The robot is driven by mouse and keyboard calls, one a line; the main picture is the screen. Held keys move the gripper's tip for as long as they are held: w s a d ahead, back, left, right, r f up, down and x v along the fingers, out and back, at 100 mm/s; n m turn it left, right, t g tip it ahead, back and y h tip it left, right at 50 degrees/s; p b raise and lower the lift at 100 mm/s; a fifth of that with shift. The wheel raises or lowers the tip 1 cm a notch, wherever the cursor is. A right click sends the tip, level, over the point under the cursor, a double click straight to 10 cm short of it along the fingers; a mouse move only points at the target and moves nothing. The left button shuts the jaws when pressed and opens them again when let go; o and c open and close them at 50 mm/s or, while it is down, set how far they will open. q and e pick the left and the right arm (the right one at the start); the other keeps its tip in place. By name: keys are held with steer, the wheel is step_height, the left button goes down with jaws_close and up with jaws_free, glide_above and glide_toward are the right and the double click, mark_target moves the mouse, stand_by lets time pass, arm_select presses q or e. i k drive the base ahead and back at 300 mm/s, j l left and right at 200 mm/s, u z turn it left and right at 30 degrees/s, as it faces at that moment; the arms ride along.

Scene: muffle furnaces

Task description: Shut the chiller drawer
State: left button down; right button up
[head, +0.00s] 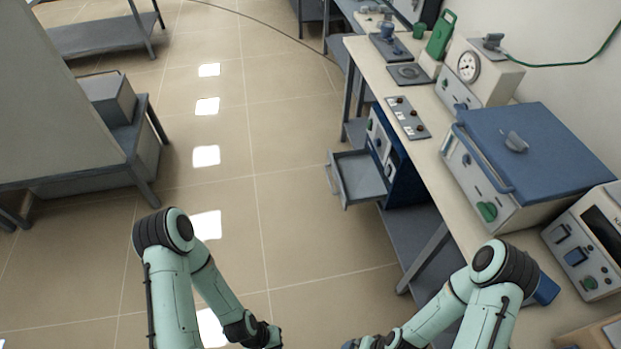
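The chiller drawer (362,178) is a grey open-topped tray standing out to the left from a blue and white cabinet (403,178) under the bench. The drawer is open and looks empty. A handle shows at its left front end. My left gripper (270,338) is at the bottom edge, in front of and to the left of the drawer, apart from it. My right gripper (362,343) is at the bottom edge below the drawer, also apart from it. The fingers of both are too small or cut off to judge.
The long bench (433,158) runs along the right with a blue-lidded box unit (535,150), a gauge unit (480,72) and a switch panel (407,118). A bench leg (425,262) stands below the drawer. The tiled floor (290,190) left of the drawer is clear.

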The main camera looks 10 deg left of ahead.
mark_target(357, 179)
steer(key=i+j+z, duration=0.1)
steer(key=z, duration=0.25)
steer(key=j+z, duration=0.1)
steer(key=z, duration=0.25)
steer(key=i+j+z, duration=0.15)
steer(key=z, duration=0.2)
steer(key=i+j+z, duration=0.25)
steer(key=j, duration=0.25)
steer(key=j+z, duration=0.25)
steer(key=j, duration=0.25)
steer(key=i+j, duration=0.1)
steer(key=j, duration=0.6)
steer(key=i+j+z, duration=0.1)
steer(key=j, duration=0.25)
steer(key=i+j, duration=0.2)
steer(key=i, duration=0.25)
